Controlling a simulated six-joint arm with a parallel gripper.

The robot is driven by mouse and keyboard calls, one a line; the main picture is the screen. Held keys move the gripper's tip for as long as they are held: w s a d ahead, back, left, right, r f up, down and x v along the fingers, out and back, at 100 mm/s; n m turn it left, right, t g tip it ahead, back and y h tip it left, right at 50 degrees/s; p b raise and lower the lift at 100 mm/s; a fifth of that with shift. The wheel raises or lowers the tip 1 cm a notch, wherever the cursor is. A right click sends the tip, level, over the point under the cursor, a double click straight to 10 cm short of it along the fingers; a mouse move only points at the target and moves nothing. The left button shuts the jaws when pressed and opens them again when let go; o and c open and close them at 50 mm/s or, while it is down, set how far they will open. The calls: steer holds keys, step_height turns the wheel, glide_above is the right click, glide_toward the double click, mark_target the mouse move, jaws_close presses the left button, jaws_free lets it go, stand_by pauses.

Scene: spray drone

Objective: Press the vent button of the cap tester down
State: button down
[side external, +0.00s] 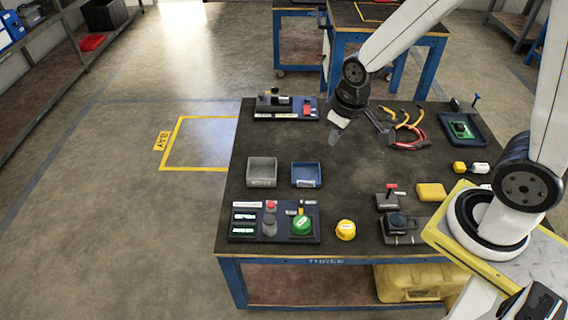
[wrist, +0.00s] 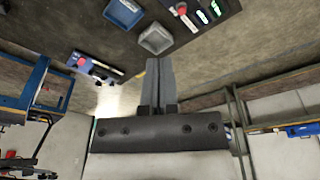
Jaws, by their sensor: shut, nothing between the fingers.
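The cap tester (side external: 238,236) appears to be the dark panel at the table's front left corner, with small lit displays on its left. A red button (side external: 271,205) stands on it above a grey cap-like part (side external: 269,225), and a green cap (side external: 302,225) sits at its right. Labels are too small to read, so I cannot tell surely which part is the vent button. In the wrist view the panel's red button (wrist: 181,9) shows at the top edge. My gripper (side external: 335,134) is shut and empty, above the table's back middle, well apart from the panel. Its fingers (wrist: 160,64) are together.
A grey bin (side external: 262,164) and a blue bin (side external: 306,168) stand behind the panel. A yellow cap (side external: 345,230) is right of it. A back-left fixture (side external: 288,115), cables (side external: 408,130) and a green board tray (side external: 463,128) lie farther back. The table's middle is clear.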

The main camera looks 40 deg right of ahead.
steer(key=w+a+f+n+g, duration=0.1)
steer(key=w+a+f+n, duration=0.25)
steer(key=w+f, duration=0.45)
steer(key=n+g, duration=0.1)
steer(key=n, duration=0.3)
glide_above(271, 204)
step_height(271, 204, down, 8)
steer(key=shift+f, duration=0.1)
steer(key=shift+f, duration=0.1)
steer(key=shift+f, duration=6.85)
steer(key=shift+f, duration=0.15)
